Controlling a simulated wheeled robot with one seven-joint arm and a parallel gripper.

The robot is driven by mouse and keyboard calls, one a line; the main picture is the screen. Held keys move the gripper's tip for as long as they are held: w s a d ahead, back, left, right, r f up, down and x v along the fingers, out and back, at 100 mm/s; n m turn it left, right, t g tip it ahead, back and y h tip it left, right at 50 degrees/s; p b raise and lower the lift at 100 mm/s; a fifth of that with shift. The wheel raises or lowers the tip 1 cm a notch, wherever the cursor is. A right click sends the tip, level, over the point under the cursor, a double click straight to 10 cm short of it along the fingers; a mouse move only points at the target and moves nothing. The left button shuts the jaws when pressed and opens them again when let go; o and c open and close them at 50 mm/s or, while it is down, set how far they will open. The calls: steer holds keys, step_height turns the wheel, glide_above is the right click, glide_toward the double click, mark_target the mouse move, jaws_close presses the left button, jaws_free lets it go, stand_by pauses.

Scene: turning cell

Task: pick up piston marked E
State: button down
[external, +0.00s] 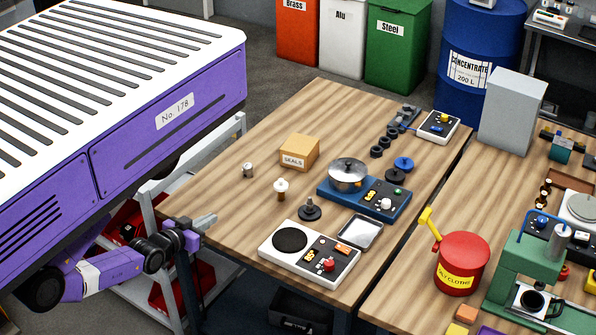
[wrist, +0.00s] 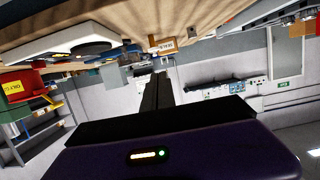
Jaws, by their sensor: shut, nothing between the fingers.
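A small metallic cylinder (external: 248,170), which looks like a piston, stands on the wooden table left of the seals box. No letter E can be read on it. A small grey shape that may be the same cylinder (wrist: 193,33) shows in the tilted wrist view. My gripper (external: 213,218) is at the table's left edge, in front of and apart from the cylinder. Its fingers are together and empty. In the wrist view the dark fingers (wrist: 162,80) point away from the camera.
On the table (external: 225,205) stand a cardboard seals box (external: 299,153), a wood-handled tool (external: 281,189), a black stemmed part (external: 310,209), a white hotplate device (external: 285,263), a blue device with a metal pan (external: 347,172) and a metal tray (external: 361,232). The left front tabletop is clear.

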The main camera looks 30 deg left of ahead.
steer(key=c, duration=0.9)
jaws_free()
